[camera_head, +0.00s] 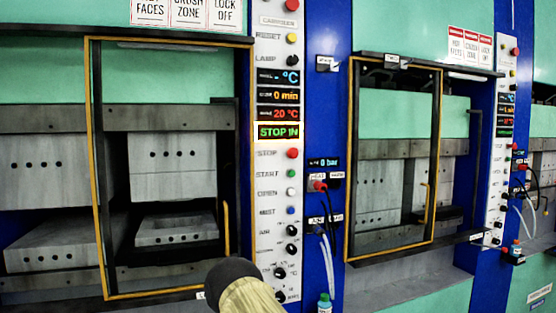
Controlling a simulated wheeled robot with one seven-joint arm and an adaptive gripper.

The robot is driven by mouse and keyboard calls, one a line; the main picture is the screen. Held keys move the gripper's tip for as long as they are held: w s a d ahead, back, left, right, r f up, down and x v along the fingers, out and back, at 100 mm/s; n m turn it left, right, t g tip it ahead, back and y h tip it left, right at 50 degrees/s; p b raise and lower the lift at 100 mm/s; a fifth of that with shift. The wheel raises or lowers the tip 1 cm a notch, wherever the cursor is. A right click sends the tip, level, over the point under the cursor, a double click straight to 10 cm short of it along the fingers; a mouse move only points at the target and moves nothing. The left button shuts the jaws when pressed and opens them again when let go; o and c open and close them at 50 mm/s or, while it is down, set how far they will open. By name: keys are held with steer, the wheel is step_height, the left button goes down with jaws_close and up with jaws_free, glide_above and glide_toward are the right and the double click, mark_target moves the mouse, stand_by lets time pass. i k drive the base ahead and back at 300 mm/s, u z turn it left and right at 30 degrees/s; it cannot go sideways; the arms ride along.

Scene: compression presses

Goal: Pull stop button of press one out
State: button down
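The control panel (278,200) of the nearer, left press stands upright at the picture's middle. Its red stop button (292,153) is beside the STOP label, just above the green start button (291,173). The display (278,132) above it reads "STOP IN" in green. No number marking either press as press one is readable. A part of my arm (240,287), dark and rounded at its end, rises at the bottom, low and left of the panel's lower knobs. No gripper fingers show, and nothing covers the stop button.
The left press has a yellow-edged guard frame (90,170) around its opening, left of the panel. A second press with its own panel (502,150) stands to the right. Between them, a blue column (322,110) carries hoses, with a small bottle (325,303) below.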

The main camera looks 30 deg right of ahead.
mark_target(293, 153)
steer(key=u, duration=1.3)
steer(key=i, duration=0.9)
steer(key=z, duration=2.4)
